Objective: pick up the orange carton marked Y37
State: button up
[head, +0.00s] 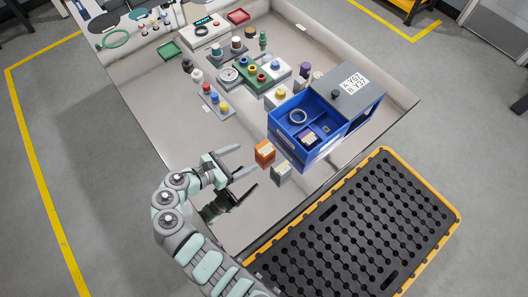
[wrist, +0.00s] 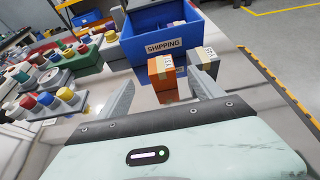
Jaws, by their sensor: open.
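The orange carton (head: 265,153) stands upright on the light worktop, in front of the blue bin. It also shows in the wrist view (wrist: 162,74), ahead of my gripper and between the lines of its fingers. Its marking is too small to read. My gripper (head: 243,169) is open and empty, left of the carton and apart from it, with its fingers pointing towards it. In the wrist view the gripper's two fingers (wrist: 163,97) are spread wide. A grey carton (head: 281,173) stands close beside the orange one, to its right.
The blue bin (head: 283,133), labelled SHIPPING in the wrist view, stands behind the cartons and holds a ring and a small box. A grey panel on it reads A Y67, B Y37. Several coloured parts stand farther back. A black perforated mat (head: 330,215) lies right of the worktop.

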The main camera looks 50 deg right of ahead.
aim_at(263, 150)
jog(key=b+x, duration=0.1)
jog(key=x, duration=0.7)
jog(key=shift+a+f, duration=0.1)
jog(key=shift+f, duration=0.1)
grip_shut()
dwell(0.6)
